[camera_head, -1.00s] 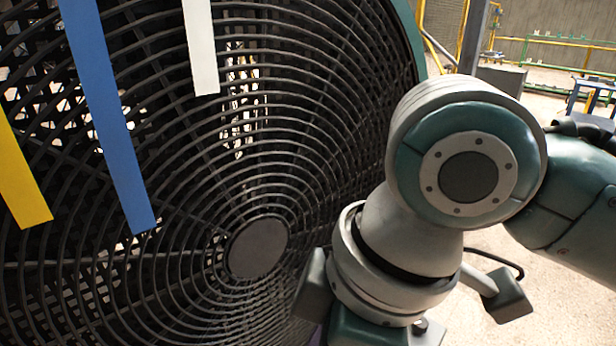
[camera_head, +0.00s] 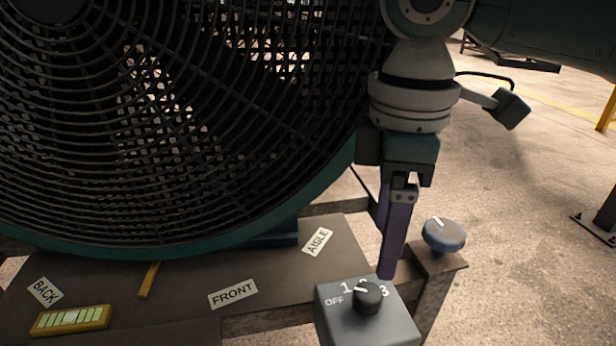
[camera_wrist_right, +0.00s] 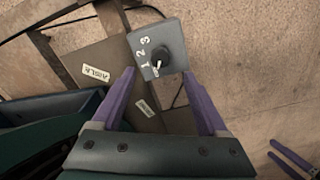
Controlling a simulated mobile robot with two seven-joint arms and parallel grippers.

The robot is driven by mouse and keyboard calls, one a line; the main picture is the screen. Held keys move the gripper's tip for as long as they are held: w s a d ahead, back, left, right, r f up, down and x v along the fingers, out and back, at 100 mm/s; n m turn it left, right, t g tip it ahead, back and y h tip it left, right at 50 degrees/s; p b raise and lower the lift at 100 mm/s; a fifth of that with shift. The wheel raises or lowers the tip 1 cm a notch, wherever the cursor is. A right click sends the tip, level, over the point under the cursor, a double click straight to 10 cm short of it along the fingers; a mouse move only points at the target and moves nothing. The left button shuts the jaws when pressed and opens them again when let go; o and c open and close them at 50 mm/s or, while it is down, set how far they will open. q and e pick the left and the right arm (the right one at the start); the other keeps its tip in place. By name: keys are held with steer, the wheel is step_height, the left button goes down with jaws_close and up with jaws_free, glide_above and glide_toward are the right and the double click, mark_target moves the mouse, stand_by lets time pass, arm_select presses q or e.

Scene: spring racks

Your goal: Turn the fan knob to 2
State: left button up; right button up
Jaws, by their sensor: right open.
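A black fan knob (camera_head: 367,298) sits on a grey control box (camera_head: 365,328) marked OFF, 1, 2 and 3. Its white mark points toward the OFF and 1 side; I cannot tell exactly which. The knob also shows in the right wrist view (camera_wrist_right: 160,57). My right gripper (camera_head: 388,268), with purple fingers, points down just behind and above the box. In the right wrist view its fingers (camera_wrist_right: 157,73) are spread, with the box beyond and between the tips, and nothing held. My left gripper (camera_wrist_right: 290,158) shows at the lower right of that view, its two purple fingers apart.
The large fan (camera_head: 180,130) with its dark grille stands behind the stand top (camera_head: 200,275). A blue-grey knob (camera_head: 443,235) sits on the stand's right corner.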

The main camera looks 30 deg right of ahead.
mark_target(369, 292)
steer(key=f+b, duration=0.1)
steer(key=f, duration=0.2)
steer(key=f+b, duration=0.1)
steer(key=f, duration=0.2)
steer(key=f+b, duration=0.1)
steer(key=f, duration=0.2)
steer(key=shift+w+a+f+b, duration=0.15)
steer(key=shift+a+f+b, duration=0.15)
steer(key=shift+b, duration=0.1)
steer(key=shift+r, duration=0.1)
jaws_close()
